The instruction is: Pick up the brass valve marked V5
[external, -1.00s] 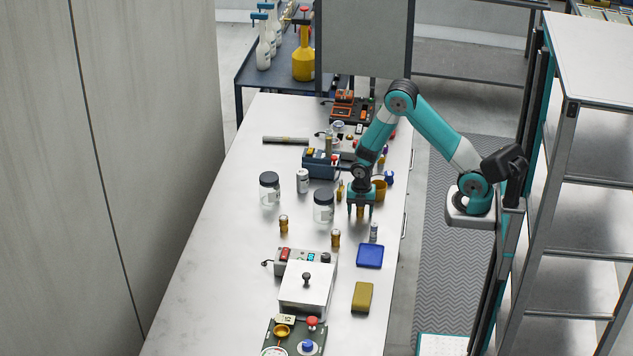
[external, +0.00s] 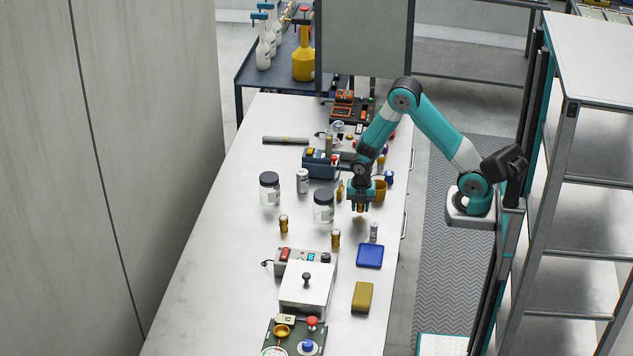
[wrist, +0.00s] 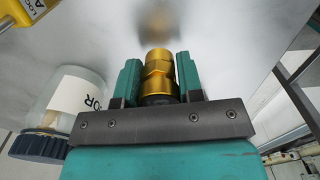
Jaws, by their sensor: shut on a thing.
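My gripper (external: 360,205) is shut on a brass valve (wrist: 157,75). In the wrist view the valve stands upright between the two teal fingers, with a hexagonal middle and a dark lower end. No marking can be read on it, so I cannot tell whether it is V5. In the external view only a small part of the held valve (external: 360,208) shows below the fingers, above the bench. Two similar brass pieces stand on the bench, one at the left (external: 284,224) and one nearer the front (external: 336,238); their markings are too small to read.
A clear jar with a dark lid (external: 323,207) stands close left of my gripper; it also shows in the wrist view (wrist: 72,100). A blue case (external: 370,256), a small grey cylinder (external: 374,233) and a yellow mug (external: 379,191) are nearby. The bench's left side is clear.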

